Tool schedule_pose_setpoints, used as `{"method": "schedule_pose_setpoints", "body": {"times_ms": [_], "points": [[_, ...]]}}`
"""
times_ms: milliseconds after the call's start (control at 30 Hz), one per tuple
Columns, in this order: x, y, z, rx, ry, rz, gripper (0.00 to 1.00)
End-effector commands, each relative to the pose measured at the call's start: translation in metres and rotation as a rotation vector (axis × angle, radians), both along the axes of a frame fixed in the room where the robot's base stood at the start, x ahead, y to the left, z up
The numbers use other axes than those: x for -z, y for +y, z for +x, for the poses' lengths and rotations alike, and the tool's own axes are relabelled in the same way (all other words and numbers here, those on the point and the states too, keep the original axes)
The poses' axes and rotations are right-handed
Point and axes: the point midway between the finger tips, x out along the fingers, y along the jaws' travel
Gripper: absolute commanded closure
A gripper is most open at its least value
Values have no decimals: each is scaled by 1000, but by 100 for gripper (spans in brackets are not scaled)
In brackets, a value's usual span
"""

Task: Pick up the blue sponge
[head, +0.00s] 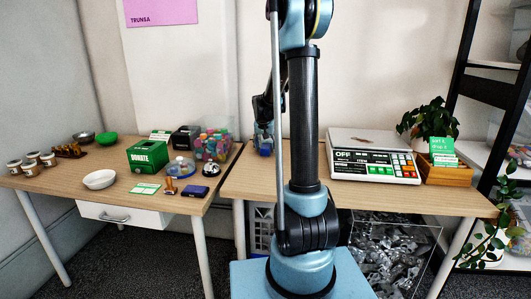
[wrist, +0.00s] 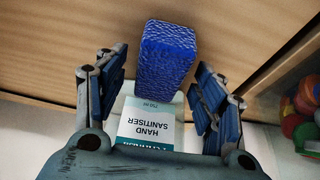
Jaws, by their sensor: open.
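The blue sponge (wrist: 166,55) is a rough-textured deep blue block in the wrist view, at the top centre. My gripper (wrist: 159,70) is open, with one finger to the left of the sponge and one to the right. Gaps show between the sponge and both fingers. In the head view my gripper (head: 263,107) is over the back left of the right table, partly hidden by my arm. A small blue patch (head: 265,152) below it there looks like the sponge.
A hand sanitiser bottle (wrist: 147,122) is right by the sponge in the wrist view. A tub of colourful items (head: 213,146) stands left, across the gap between tables. A scale (head: 372,160) is to the right. Table (head: 265,190) is bare in front.

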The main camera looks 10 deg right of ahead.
Motion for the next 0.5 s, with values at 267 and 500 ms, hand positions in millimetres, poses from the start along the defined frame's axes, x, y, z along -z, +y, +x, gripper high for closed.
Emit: {"method": "schedule_pose_setpoints", "body": {"times_ms": [267, 500], "points": [[8, -1, 3, 0, 0, 0, 37], [8, -1, 3, 0, 0, 0, 61]]}}
